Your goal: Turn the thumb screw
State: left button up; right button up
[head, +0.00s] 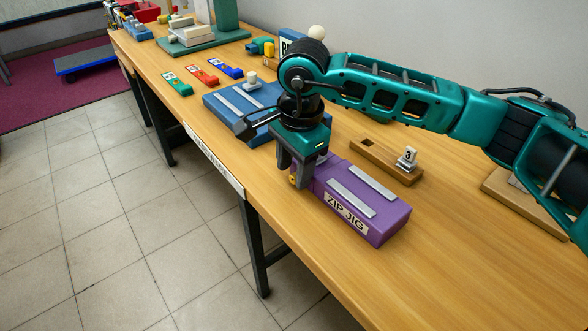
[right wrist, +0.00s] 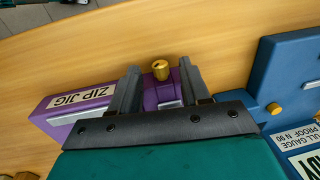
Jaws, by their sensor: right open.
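A purple block labelled ZIP JIG (head: 372,205) lies on the wooden bench, with two pale metal strips on top. A brass thumb screw (right wrist: 160,69) stands at its end; in the head view a bit of brass (head: 293,180) shows beside my fingers. My right gripper (head: 290,176) points down over that end of the jig. In the right wrist view my right gripper (right wrist: 159,78) is open, with one finger on each side of the brass screw. I cannot tell whether either finger touches it. My left gripper is not in view.
A blue jig (head: 222,110) lies close by; its brass knob (right wrist: 274,109) shows in the right wrist view. A wooden block with a small numbered part (head: 406,160) sits behind the purple jig. Green, red and blue tags (head: 203,75) lie farther along. The bench's front edge is near.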

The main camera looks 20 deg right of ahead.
jog(key=shift+f, duration=0.55)
grip_shut()
